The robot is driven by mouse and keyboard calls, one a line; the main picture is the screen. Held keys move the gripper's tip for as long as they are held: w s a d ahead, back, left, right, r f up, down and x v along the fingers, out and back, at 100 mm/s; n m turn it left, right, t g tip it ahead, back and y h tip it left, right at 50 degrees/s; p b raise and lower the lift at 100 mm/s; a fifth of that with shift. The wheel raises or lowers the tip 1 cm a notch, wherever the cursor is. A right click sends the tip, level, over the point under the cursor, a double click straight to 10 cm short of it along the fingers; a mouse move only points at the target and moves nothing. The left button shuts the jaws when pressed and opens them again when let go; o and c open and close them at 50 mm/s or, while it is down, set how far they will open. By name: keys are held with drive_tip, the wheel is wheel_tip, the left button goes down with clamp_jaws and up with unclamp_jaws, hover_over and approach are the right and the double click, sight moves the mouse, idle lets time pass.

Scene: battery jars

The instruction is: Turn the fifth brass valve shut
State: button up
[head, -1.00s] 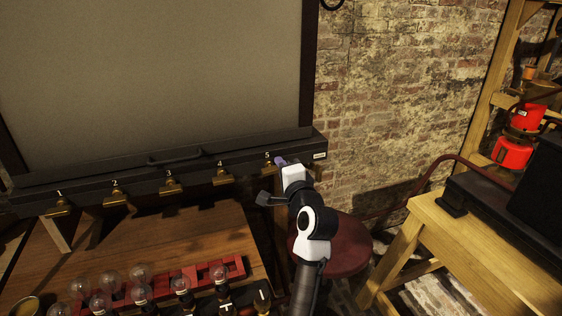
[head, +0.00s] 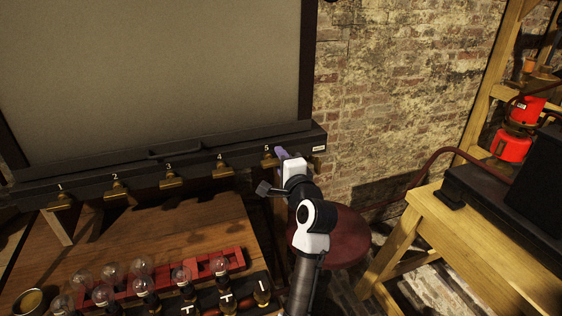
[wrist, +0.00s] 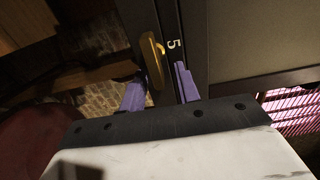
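The fifth brass valve (head: 269,160) sits on the front of the dark rail, under the white number 5. In the wrist view its brass handle (wrist: 152,60) is long and narrow, lying roughly along the rail's length. My gripper (wrist: 159,90) has two purple fingers, spread apart, with the near end of the handle between them. I cannot tell whether either finger touches it. In the head view my gripper (head: 284,154) is just right of the valve, partly hiding that area.
Valves 4 (head: 222,171), 3 (head: 171,181), 2 (head: 116,193) and 1 (head: 61,202) line the rail to the left. Glass bulbs (head: 182,274) stand on the wooden table below. A round red stool (head: 345,240) stands below my arm. A wooden bench (head: 470,238) is at right.

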drive_tip(key=shift+s, duration=0.1)
drive_tip(key=b+v, duration=0.4)
drive_tip(key=v, duration=0.9)
drive_tip(key=shift+s, duration=0.3)
drive_tip(key=shift+d, duration=0.1)
